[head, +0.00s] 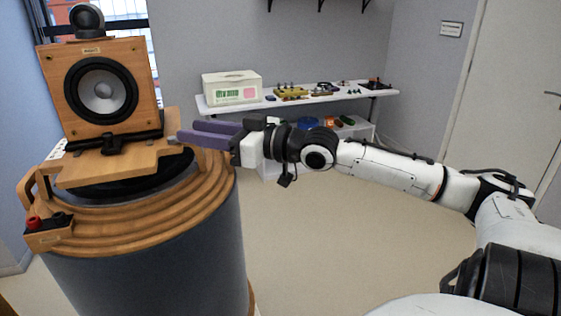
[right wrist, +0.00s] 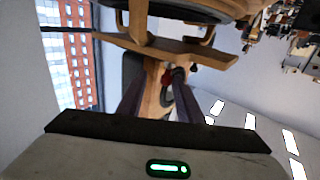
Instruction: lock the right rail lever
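The speaker (head: 101,92) stands upright in a wooden cabinet on a wooden platform (head: 115,166) atop a round drum. A black clamp rail (head: 117,143) runs along the cabinet's foot. A small grey piece (head: 173,139) shows at the platform's right edge; it may be the right rail lever, but it is too small to tell its position. My right gripper (head: 187,130) points left, its purple fingers apart with tips close to that piece. I cannot tell whether they touch it. In the right wrist view the fingers (right wrist: 160,88) are apart, with wooden parts beyond them. My left gripper is not in view.
Red and black terminals (head: 34,222) sit on the drum's front left. A black round device (head: 86,19) tops the cabinet. A wall shelf (head: 300,99) behind my right arm holds a white box (head: 231,88) and small parts. The floor right of the drum is clear.

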